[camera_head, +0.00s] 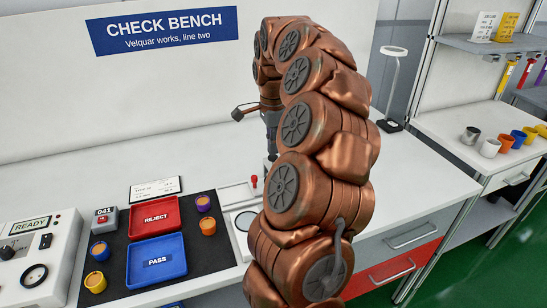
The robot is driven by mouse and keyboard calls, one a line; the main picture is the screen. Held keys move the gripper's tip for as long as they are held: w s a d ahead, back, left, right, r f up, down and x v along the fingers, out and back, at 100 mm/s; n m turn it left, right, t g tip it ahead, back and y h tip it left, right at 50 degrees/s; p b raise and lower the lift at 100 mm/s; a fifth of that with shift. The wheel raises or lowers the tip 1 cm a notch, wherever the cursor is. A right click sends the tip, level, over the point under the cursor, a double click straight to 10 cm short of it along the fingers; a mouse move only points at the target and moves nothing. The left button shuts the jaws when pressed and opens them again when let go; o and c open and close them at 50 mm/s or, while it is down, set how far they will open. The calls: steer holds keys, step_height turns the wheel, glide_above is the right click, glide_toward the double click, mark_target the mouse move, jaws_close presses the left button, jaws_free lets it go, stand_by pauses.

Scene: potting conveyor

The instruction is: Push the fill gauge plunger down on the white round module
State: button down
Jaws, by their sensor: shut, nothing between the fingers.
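A small red-topped upright piece (254,181) stands at the back right of a white plate (233,194) on the bench. It may be the fill gauge plunger, but it is too small to tell. No white round module shows clearly on the mat; a whitish round cup (490,148) stands on the far right side bench. My gripper (271,156) points down above and just behind the red-topped piece, partly hidden by my copper arm. It is shut and empty. My arm hides the bench to the right of the plate.
A white READY box (34,262) stands at left. A lamp (391,85) stands at the back right.

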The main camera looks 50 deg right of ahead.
mark_target(273, 156)
steer(key=shift+f+b, duration=1.45)
steer(key=shift+f, duration=0.1)
steer(key=shift+r, duration=0.15)
stand_by(0.8)
steer(key=shift+r+p, duration=0.75)
steer(key=shift+r, duration=3.15)
